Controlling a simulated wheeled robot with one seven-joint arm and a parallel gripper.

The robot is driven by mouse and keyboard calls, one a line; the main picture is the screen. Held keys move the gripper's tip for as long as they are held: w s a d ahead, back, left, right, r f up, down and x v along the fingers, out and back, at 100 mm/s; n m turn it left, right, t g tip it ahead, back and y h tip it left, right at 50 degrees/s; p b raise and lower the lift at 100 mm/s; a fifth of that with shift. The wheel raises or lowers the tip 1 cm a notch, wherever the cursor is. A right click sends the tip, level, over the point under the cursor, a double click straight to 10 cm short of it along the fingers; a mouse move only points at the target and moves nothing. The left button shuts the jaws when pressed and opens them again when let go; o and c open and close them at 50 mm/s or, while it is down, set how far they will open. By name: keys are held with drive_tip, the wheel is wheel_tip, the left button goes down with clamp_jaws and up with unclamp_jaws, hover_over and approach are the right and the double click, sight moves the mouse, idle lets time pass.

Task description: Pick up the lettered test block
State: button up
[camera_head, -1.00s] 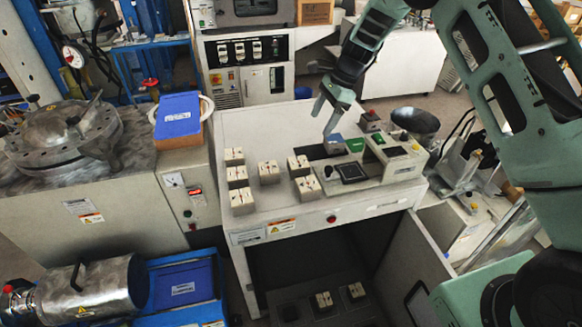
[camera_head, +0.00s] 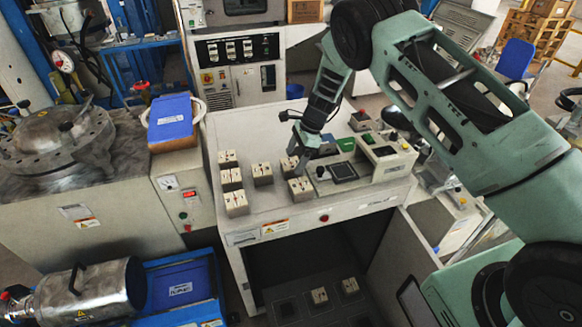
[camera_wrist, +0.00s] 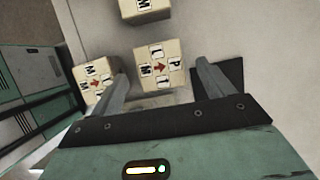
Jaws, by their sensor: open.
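Several cream lettered test blocks stand on the white bench top. One block (camera_head: 289,167) is close to my gripper (camera_head: 298,163), and another block (camera_head: 301,190) stands nearer the bench front. In the wrist view, my gripper (camera_wrist: 162,82) is open, and a lettered block (camera_wrist: 158,64) with a red arrow shows between its finger lines. A second block (camera_wrist: 94,82) is partly hidden by the left finger. A third block (camera_wrist: 146,9) is cut off at the top edge. I cannot tell the height of the fingertips over the blocks.
A single block (camera_head: 262,174) and a left column of blocks (camera_head: 231,180) stand on the bench (camera_head: 250,130). A device with a black screen (camera_head: 343,171) lies right of the gripper. The bench behind the blocks is clear.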

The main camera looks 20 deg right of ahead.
sight(291, 163)
drive_tip(key=shift+p+x, duration=0.45)
drive_tip(key=shift+x, duration=1.45)
drive_tip(key=shift+a, duration=0.1)
drive_tip(key=c, duration=1.3)
drive_tip(key=shift+r, duration=0.1)
